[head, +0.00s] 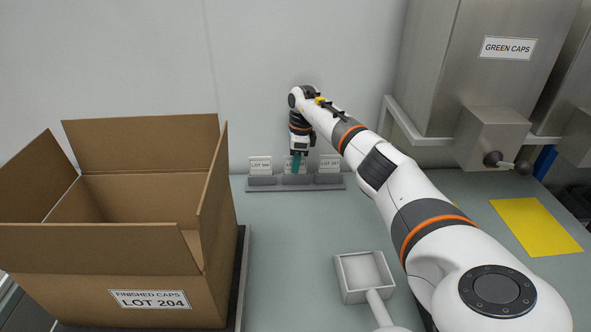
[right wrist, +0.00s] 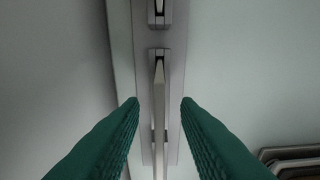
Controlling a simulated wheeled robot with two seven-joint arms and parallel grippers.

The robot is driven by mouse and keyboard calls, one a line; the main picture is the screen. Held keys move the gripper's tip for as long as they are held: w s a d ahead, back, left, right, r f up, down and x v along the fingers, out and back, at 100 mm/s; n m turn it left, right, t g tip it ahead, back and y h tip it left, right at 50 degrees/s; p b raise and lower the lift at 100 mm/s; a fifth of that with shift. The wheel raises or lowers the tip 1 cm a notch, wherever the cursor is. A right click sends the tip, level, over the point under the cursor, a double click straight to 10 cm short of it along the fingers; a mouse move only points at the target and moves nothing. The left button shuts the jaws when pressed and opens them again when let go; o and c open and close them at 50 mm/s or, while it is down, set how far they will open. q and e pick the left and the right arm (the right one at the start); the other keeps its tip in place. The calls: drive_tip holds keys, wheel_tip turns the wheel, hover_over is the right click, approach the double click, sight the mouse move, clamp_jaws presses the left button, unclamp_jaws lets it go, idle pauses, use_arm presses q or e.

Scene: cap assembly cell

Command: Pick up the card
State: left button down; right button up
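Three small white cards stand upright in grey holders on a grey rack (head: 310,188) at the back of the table: a left card (head: 260,164), a middle card (head: 288,164) and a right card (head: 330,163). Their print is too small to read surely. My right gripper (head: 298,163) points down at the middle card and partly hides it. In the right wrist view, its green fingers (right wrist: 160,112) are apart. The middle card (right wrist: 158,95) shows edge-on between them, with a gap on each side. My left gripper is out of view.
An open cardboard box (head: 90,290) labelled "FINISHED CAPS LOT 204" stands at the left. A white scoop (head: 363,275) lies at the front middle. A yellow sheet (head: 537,227) lies at the right, below a steel "GREEN CAPS" hopper (head: 490,80). The table between box and scoop is clear.

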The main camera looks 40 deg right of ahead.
drive_tip(key=shift+w+a+f, duration=0.1)
drive_tip(key=shift+w+f, duration=0.05)
drive_tip(key=shift+f, duration=0.55)
clamp_jaws()
drive_tip(key=shift+r, duration=0.2)
